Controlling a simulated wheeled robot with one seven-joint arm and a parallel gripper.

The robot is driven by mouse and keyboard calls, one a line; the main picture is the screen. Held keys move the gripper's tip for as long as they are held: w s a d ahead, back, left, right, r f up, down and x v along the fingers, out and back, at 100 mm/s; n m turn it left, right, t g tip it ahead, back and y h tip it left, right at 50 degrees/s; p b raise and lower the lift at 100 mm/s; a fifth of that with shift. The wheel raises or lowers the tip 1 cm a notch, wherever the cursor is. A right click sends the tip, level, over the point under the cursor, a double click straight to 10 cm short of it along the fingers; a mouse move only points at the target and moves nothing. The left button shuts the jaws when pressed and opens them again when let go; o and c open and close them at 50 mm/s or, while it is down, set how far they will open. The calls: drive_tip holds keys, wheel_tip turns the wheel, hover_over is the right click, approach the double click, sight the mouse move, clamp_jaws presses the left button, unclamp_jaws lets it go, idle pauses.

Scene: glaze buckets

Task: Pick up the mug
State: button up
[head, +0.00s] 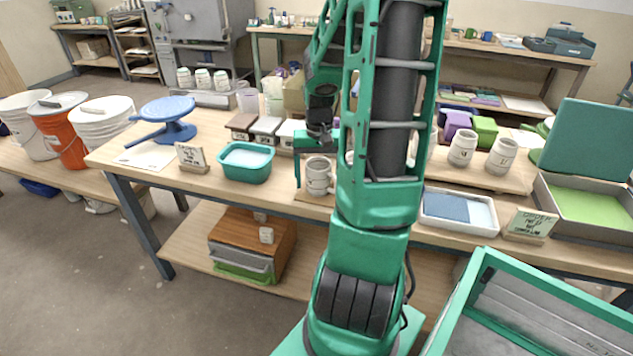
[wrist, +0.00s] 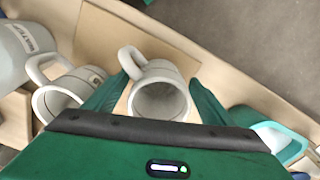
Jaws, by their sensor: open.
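A pale grey mug (head: 319,177) with dark bands stands upright on a small wooden board near the table's front edge. In the wrist view the mug (wrist: 160,97) shows its open mouth, with its handle toward the upper left. My gripper (head: 316,174) is open and lowered around it. In the wrist view its green fingers (wrist: 157,93) lie on either side of the mug, and I cannot tell whether they touch it. A second similar mug (wrist: 66,92) is close beside the left finger; my arm hides it in the head view.
A teal tub (head: 246,163) stands to the left, near the right finger in the wrist view. Two mugs (head: 462,149) (head: 501,156) stand on a board to the right. A white tray (head: 470,223) and order sign (head: 531,226) are at the front right.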

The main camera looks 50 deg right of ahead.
drive_tip(key=c, duration=1.4)
drive_tip(key=shift+r, duration=0.15)
